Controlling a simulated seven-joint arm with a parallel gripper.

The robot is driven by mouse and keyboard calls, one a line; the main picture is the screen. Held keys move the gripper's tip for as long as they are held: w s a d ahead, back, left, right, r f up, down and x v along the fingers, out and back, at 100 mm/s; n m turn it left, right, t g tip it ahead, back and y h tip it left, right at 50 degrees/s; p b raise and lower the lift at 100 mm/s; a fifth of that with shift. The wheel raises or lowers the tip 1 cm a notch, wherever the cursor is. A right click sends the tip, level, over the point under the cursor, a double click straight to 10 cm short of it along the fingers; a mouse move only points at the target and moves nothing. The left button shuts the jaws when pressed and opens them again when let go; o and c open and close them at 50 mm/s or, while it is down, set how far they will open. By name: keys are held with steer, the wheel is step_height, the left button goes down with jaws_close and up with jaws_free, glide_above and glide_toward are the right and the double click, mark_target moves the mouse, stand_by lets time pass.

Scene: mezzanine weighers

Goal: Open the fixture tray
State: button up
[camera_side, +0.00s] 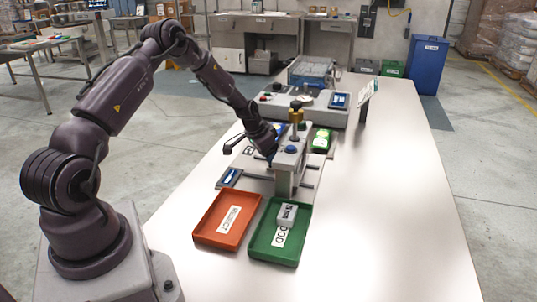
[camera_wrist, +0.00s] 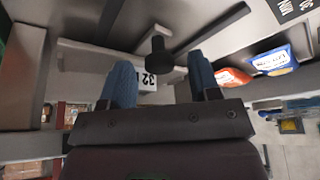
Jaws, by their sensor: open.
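The fixture (camera_side: 287,172) stands mid-table, a grey frame with a brass-coloured plunger on top, a blue button and side rails. In the wrist view a dark knob (camera_wrist: 158,45) sticks out from a pale grey block (camera_wrist: 90,57), which appears to be the fixture tray's front; how far the tray sits in or out I cannot tell. A label reading "32" shows beside the knob. My gripper (camera_wrist: 160,78) is open, its two blue fingers apart on either side of the knob's line. Contact is not visible.
A red tray (camera_side: 205,229) marked REJECT and a green tray (camera_side: 263,250) holding a pale block lie in front of the fixture. A weigher (camera_side: 315,112) with a screen stands behind. The right side of the white table is clear.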

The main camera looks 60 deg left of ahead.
jaws_close()
steer(key=s+a, duration=0.7)
steer(key=shift+s+a, duration=0.25)
steer(key=shift+a, duration=0.05)
jaws_free()
steer(key=v, duration=1.3)
